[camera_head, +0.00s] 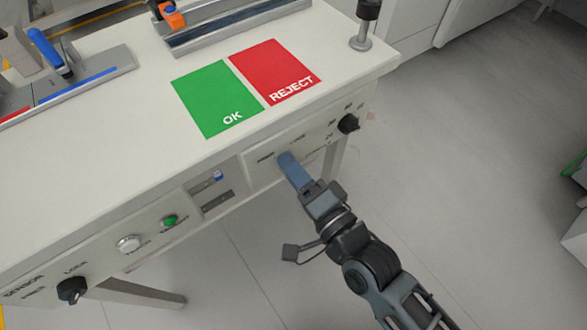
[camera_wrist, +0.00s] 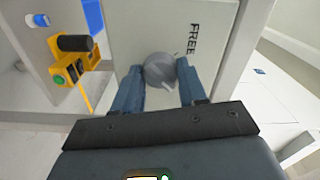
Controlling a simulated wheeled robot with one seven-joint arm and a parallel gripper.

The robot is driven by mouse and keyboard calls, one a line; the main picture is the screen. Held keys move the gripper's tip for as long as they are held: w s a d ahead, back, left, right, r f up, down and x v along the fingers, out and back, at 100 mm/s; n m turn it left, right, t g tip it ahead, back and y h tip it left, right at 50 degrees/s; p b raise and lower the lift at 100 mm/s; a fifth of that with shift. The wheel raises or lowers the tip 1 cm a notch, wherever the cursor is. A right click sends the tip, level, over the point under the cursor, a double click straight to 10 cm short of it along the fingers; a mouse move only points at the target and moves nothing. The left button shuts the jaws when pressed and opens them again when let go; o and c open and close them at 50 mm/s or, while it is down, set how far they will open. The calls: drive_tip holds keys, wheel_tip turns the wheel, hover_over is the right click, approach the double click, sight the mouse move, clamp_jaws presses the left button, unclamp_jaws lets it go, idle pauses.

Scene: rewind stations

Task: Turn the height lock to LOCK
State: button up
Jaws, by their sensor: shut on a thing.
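The height lock knob (camera_wrist: 160,70) is a round grey knob on the pale front panel, with the word FREE printed beside it in the wrist view. My gripper (camera_wrist: 158,76) has its two blue fingers on opposite sides of the knob and is shut on it. In the head view my gripper (camera_head: 287,160) reaches the front panel of the bench below the red and green mats, and its fingers hide the knob. Small print shows on both sides of the fingers there.
A black knob (camera_head: 348,124) sits to the right on the same panel. Another black knob (camera_head: 72,289), a white button (camera_head: 129,243) and a green button (camera_head: 169,221) are to the left. A green OK mat (camera_head: 215,98) and red REJECT mat (camera_head: 275,74) lie on top.

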drive_tip(key=o, duration=1.1)
drive_tip(key=shift+c, duration=0.2)
drive_tip(key=shift+d, duration=0.1)
drive_tip(key=v, duration=0.7)
drive_tip(key=shift+s+d, duration=0.15)
drive_tip(key=shift+s, duration=0.15)
